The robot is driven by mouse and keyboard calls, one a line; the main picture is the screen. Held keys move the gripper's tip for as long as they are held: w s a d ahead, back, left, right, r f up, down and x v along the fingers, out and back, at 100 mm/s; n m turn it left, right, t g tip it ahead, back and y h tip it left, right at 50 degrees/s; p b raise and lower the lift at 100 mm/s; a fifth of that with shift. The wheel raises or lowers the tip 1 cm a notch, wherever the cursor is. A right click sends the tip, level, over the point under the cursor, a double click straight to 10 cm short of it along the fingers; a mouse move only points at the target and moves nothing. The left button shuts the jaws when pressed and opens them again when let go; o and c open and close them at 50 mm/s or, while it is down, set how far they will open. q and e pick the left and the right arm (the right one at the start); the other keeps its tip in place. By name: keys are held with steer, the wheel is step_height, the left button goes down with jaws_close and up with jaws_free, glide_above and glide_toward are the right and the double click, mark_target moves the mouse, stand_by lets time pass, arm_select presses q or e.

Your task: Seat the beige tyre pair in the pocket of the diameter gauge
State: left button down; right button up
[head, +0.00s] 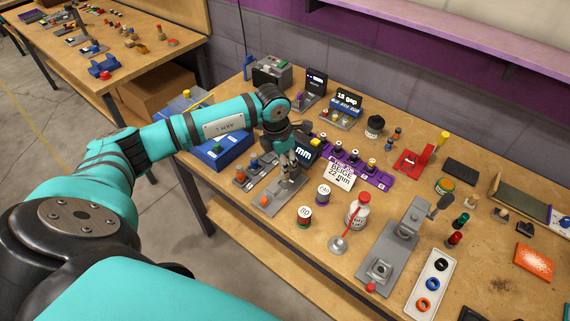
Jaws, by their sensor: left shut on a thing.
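The diameter gauge, with its dark "mm" display (306,151) and grey base (268,203), stands near the front left edge of the table. My left gripper (289,172) points down over the grey base, at the left of the display. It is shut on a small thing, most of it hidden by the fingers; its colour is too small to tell. No beige tyre pair shows clearly elsewhere. The gauge's pocket is not clearly visible under the fingers. A white card (340,178) reading "BEIGE 22 mm" stands right of the gauge. My right gripper is not in view.
A purple rack (378,178) lies behind the card. Jars, a red-capped bottle (358,210) and a grey lever press (390,252) stand to the right. A white tray (421,298) holds rings. A blue bin (222,154) is left of the gripper, under my arm.

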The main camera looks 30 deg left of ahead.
arm_select(q)
step_height(320, 180, down, 2)
steer(key=shift+p, duration=0.4)
steer(key=shift+f, duration=0.3)
steer(key=c, duration=1.2)
jaws_free()
steer(key=shift+r, duration=0.25)
steer(key=shift+r+b, duration=0.35)
step_height(320, 180, up, 11)
steer(key=s+b, duration=0.1)
steer(key=b, duration=0.2)
steer(key=shift+s+a, duration=0.35)
steer(key=shift+d, duration=0.1)
